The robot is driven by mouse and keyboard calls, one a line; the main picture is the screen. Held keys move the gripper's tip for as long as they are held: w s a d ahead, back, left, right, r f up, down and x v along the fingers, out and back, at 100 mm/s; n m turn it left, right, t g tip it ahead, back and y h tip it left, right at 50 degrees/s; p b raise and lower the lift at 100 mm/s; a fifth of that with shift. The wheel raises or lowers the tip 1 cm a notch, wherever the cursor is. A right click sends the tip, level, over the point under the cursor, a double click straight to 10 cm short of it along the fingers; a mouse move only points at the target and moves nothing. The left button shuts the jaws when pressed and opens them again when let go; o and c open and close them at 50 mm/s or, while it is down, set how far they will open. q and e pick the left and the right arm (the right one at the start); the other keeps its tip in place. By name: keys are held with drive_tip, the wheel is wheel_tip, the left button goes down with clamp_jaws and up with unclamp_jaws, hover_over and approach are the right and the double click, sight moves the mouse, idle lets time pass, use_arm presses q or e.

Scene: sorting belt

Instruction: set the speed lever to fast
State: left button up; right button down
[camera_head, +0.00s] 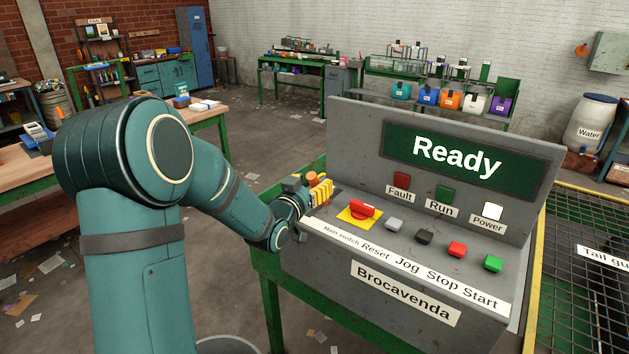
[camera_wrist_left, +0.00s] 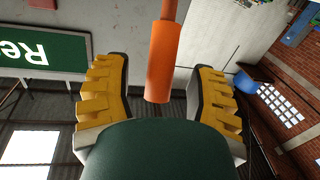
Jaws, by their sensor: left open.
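An orange lever handle (camera_wrist_left: 160,65) on a thin orange stem shows in the left wrist view. It appears between the two fingers of my left gripper (camera_wrist_left: 162,95), which is open; I cannot tell whether either finger touches it. In the head view my left gripper (camera_head: 321,190), with yellow finger pads, is at the left end of the grey control console (camera_head: 390,306). The lever is hard to make out there, and no speed markings can be read. My right gripper is in neither view.
The console's display (camera_head: 457,161) reads "Ready", and the Power lamp (camera_head: 492,211) is white. A red main switch (camera_head: 362,209) on a yellow plate sits just right of my gripper, followed by several push buttons. A mesh-covered belt guard (camera_head: 583,275) stands at the right.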

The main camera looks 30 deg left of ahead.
use_arm(q)
drive_tip(key=shift+w+a, duration=0.1)
drive_tip(key=shift+w, duration=0.65)
clamp_jaws()
drive_tip(key=shift+r, duration=0.1)
